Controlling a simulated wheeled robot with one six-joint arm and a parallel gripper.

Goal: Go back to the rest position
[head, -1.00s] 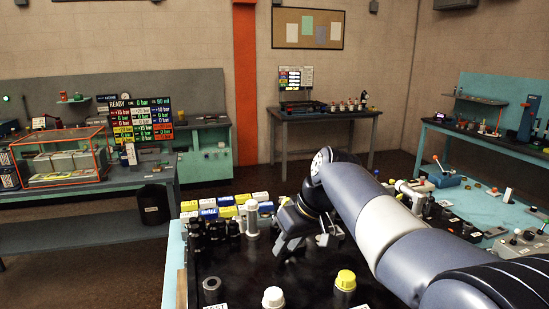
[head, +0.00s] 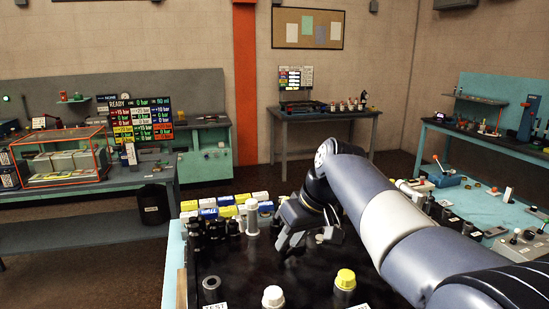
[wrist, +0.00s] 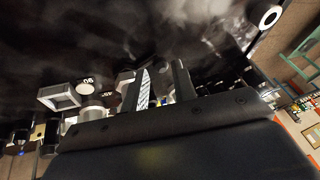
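My gripper (head: 290,243) is above the black bench top (head: 235,270), pointing down, on the end of my bent grey and white arm. Its two fingers (wrist: 158,88) stand apart in the wrist view, with a gap between them. A striped surface shows along the left finger; I cannot tell whether it is a finger pad. I see nothing held.
A yellow-capped fitting (head: 345,280) and a white-capped fitting (head: 273,297) stand at the front. Several dark fittings (head: 205,235) and a white-capped cylinder (head: 251,216) stand left of my gripper. Small boxes (head: 227,201) line the back. A teal bench (head: 480,208) is at right.

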